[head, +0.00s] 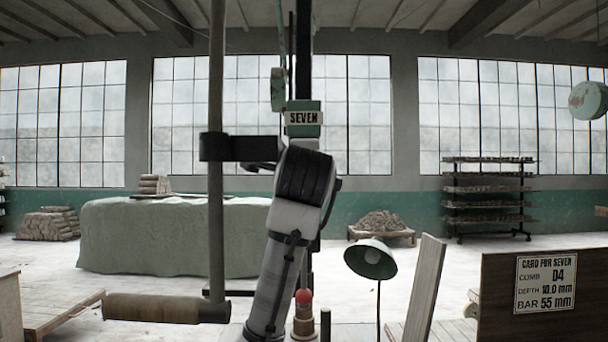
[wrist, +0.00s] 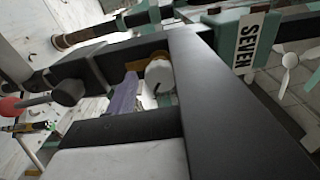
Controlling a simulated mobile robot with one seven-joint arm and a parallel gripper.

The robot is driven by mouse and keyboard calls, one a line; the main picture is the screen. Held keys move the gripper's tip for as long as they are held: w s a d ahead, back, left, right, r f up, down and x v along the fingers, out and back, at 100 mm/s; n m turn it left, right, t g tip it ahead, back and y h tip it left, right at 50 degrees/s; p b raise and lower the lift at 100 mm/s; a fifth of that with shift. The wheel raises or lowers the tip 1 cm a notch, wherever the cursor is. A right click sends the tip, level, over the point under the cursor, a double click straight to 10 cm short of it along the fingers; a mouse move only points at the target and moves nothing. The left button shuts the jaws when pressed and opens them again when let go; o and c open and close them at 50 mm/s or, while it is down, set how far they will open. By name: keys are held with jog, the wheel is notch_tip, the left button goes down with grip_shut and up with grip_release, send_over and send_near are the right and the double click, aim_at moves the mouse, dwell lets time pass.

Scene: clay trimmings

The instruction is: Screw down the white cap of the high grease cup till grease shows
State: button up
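In the wrist view a rounded white piece (wrist: 160,76), which looks like the white cap, shows in a gap between dark bars. A brown, brass-like part sits against its upper side. A purple-grey piece (wrist: 124,98) is just left of it. I cannot make out thread or grease. My gripper is not clearly set apart from the dark bars around the gap, so I cannot tell whether its fingers touch the cap. In the head view my black arm joint (head: 303,176) stands before the machine, under the SEVEN plate (head: 304,118). It hides the grip area and the cap.
A vertical post (head: 216,90) with a black bracket (head: 240,147) stands left of my arm. A red knob (head: 304,296) is low beside it. A green lamp (head: 371,260), a card board (head: 545,300) and a plank (head: 425,285) stand right. A draped table (head: 150,240) is behind.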

jog(key=s+b, duration=0.5)
jog(key=s, duration=0.7)
dwell(0.5)
